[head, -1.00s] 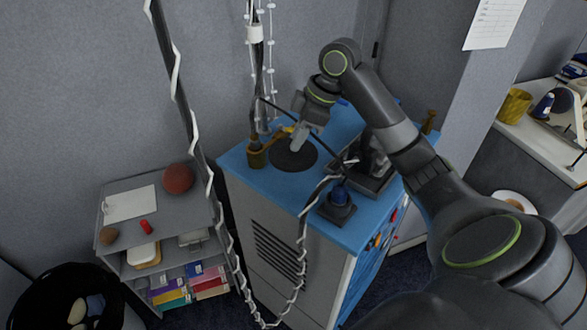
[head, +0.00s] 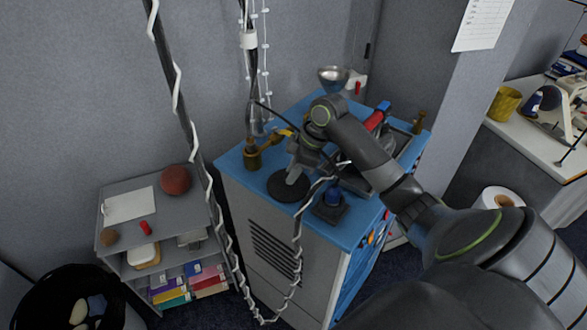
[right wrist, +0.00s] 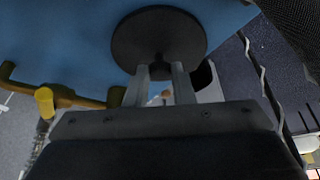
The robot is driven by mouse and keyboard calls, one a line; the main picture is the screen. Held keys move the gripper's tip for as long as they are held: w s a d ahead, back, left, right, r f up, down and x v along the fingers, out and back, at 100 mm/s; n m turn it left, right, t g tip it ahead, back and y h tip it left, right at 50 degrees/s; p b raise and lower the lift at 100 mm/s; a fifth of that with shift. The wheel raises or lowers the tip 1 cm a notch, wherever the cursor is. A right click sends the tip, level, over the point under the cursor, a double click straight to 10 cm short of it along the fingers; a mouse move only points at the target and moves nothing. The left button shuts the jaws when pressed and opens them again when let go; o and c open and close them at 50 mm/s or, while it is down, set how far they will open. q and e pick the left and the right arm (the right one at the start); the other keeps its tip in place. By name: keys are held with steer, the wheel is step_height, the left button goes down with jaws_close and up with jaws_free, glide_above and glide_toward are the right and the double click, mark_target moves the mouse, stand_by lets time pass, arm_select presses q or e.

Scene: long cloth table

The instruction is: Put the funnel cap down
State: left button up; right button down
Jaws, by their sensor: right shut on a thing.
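The funnel cap (head: 283,190) is a flat, dark round disc. My right gripper (head: 294,174) is shut on it from above, over the front left part of the blue cabinet top (head: 262,180). In the right wrist view the cap (right wrist: 158,35) lies at the ends of the two grey fingers of the gripper (right wrist: 161,75). I cannot tell whether the cap touches the blue top. A metal funnel (head: 334,75) stands at the back of the cabinet. My left gripper is out of view.
A brass valve fitting (head: 252,156) stands left of the cap. A blue-topped object on a dark base (head: 332,198) stands close on its right. A looping cable hangs at the cabinet's front. A grey shelf (head: 125,225) stands at the left.

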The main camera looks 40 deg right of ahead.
steer(key=shift+f, duration=0.15)
steer(key=c, duration=1.2)
jaws_free()
steer(key=shift+c, duration=0.2)
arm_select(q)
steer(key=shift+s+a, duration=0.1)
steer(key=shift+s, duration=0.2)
arm_select(e)
steer(key=shift+r, duration=0.25)
steer(key=shift+d+r, duration=0.15)
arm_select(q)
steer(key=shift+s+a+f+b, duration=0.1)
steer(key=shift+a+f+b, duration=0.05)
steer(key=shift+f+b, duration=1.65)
arm_select(e)
steer(key=v, duration=1.1)
steer(key=shift+r, duration=0.3)
steer(key=shift+f, duration=0.1)
